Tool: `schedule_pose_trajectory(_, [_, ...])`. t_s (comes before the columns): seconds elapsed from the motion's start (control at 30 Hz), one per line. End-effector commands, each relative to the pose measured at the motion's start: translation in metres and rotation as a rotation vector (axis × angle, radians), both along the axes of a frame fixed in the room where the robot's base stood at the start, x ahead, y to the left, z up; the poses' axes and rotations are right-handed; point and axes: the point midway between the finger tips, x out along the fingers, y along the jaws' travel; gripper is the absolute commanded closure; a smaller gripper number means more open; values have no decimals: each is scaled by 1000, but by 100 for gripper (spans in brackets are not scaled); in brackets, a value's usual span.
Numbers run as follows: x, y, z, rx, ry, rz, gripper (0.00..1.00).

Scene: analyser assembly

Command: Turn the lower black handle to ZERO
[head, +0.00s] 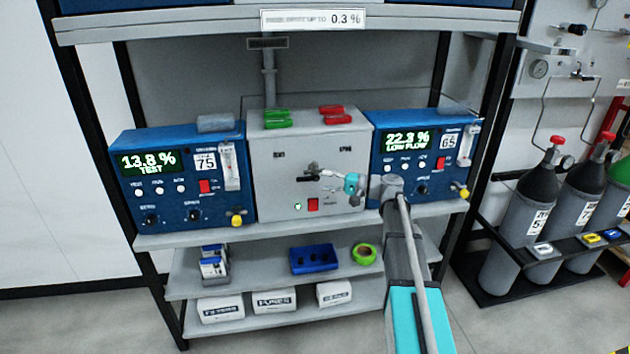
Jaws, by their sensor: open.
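The grey central panel box (275,185) stands on the shelf between two blue analysers. My gripper (312,172) is open in front of its middle, with the fingers pointing left. A small dark part, perhaps a black handle, shows at the fingertips; I cannot tell whether they touch it. The handle's setting and any ZERO mark are too small to read. Another small dark part (355,200) shows low on the panel's right side, partly hidden by my wrist. My arm comes up from the lower right.
The left blue analyser (190,213) reads 13.8 % TEST; the right one (391,160) reads 22.3 % LOW FLOW. Green clips (277,120) and red clips (335,112) lie on the box. Below are a blue tray (314,259) and green tape (364,253). Gas cylinders (533,215) stand right.

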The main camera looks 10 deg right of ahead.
Motion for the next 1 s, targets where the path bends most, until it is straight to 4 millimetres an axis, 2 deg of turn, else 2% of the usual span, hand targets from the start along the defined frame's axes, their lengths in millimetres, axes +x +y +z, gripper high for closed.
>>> schedule_pose_trajectory(0.2, [-12, -31, 0, -1, 0, -2, 43])
schedule_pose_trajectory(0.4, [-19, -47, 0, -1, 0, -1, 43])
schedule_pose_trajectory(1.0, [-22, -52, 0, -1, 0, 1, 43])
